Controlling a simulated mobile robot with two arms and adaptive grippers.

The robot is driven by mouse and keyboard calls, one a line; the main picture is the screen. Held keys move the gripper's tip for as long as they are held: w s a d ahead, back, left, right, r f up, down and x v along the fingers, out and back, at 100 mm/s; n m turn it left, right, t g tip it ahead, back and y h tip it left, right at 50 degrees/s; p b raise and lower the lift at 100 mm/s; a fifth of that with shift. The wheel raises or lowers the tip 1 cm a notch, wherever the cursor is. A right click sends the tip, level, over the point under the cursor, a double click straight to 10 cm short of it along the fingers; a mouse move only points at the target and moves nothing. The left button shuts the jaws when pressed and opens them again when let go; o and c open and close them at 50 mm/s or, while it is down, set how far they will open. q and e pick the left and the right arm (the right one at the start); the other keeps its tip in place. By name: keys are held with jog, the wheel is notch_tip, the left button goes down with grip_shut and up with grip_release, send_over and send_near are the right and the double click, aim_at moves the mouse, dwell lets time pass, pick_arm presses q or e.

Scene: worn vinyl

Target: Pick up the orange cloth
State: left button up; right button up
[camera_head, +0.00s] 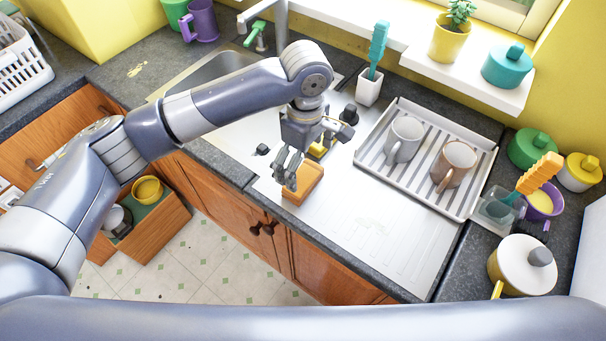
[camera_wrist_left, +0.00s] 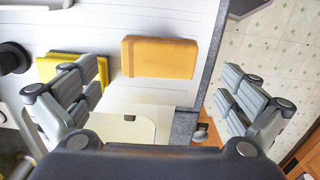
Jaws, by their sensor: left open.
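The orange cloth (camera_head: 303,184) lies as a flat folded block on the white drainboard, near the counter's front edge. In the left wrist view the cloth (camera_wrist_left: 158,57) sits ahead of the gripper, between the lines of its two fingers. My left gripper (camera_head: 290,172) is above the drainboard at the cloth's left side, fingers pointing down, and partly covers it. The left wrist view shows its fingers (camera_wrist_left: 160,100) spread wide with nothing between them. My right gripper does not show in either view.
A yellow item (camera_head: 322,147) lies behind the cloth, partly hidden by the gripper. A white dish rack (camera_head: 458,210) with two mugs stands to the right. A sink (camera_head: 222,66) is behind my arm. The drainboard (camera_head: 370,240) in front of the rack is clear.

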aim_at(303, 178)
pick_arm(q)
notch_tip(303, 178, down, 2)
jog(key=shift+w+f, duration=0.1)
jog(key=shift+f, duration=0.15)
jog(key=f+p, duration=0.2)
jog(key=f, duration=0.2)
jog(key=shift+a+f, duration=0.15)
jog(key=shift+a, duration=0.05)
jog(key=shift+f, duration=0.2)
jog(key=shift+w+f, duration=0.1)
jog(key=shift+c, duration=1.3)
jog(key=c, duration=0.4)
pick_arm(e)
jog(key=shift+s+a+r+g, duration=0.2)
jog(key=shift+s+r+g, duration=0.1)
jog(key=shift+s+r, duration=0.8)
